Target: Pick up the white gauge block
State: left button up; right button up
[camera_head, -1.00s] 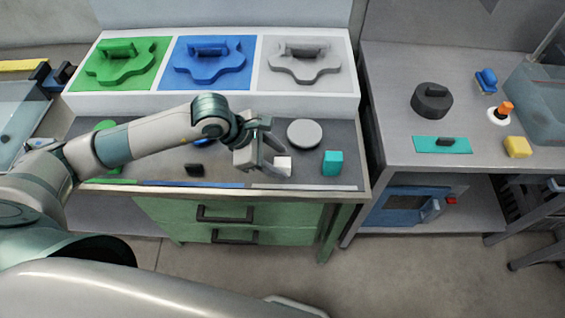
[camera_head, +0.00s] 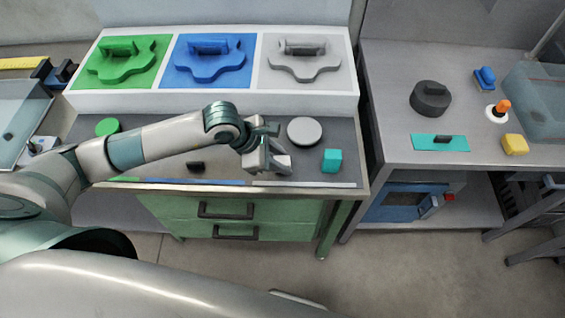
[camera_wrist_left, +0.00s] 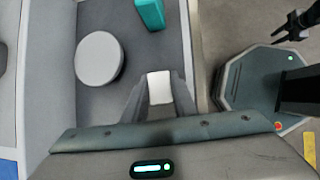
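The white gauge block (camera_head: 284,160) is a small pale block over the front part of the grey worktop, partly hidden behind a finger in the head view. In the left wrist view the white gauge block (camera_wrist_left: 160,88) sits between the two fingers, which lie against its sides. My left gripper (camera_head: 276,163) reaches down from the left and is shut on the block, low over the worktop. It also shows in the left wrist view (camera_wrist_left: 160,82). Whether the block touches the worktop is hard to tell.
A grey disc (camera_head: 304,131) lies behind the gripper and a teal block (camera_head: 332,160) stands to its right. A small black piece (camera_head: 196,167) lies left. Behind is a white raised tray (camera_head: 210,103) with green, blue and grey panels. A second table (camera_head: 395,130) stands right.

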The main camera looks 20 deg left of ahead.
aim_at(283, 159)
pick_arm(q)
jog(key=shift+r, duration=0.2)
jog(key=shift+r+b, duration=0.55)
jog(key=shift+r, duration=0.05)
notch_tip(283, 159, up, 2)
jog(key=shift+r+b, duration=0.25)
jog(key=shift+b, duration=0.5)
jog(key=s+d+r+p, duration=0.5)
jog(key=s+r, duration=0.2)
jog(key=s, duration=0.3)
jog(key=shift+s+p, duration=0.25)
jog(key=shift+p, duration=0.05)
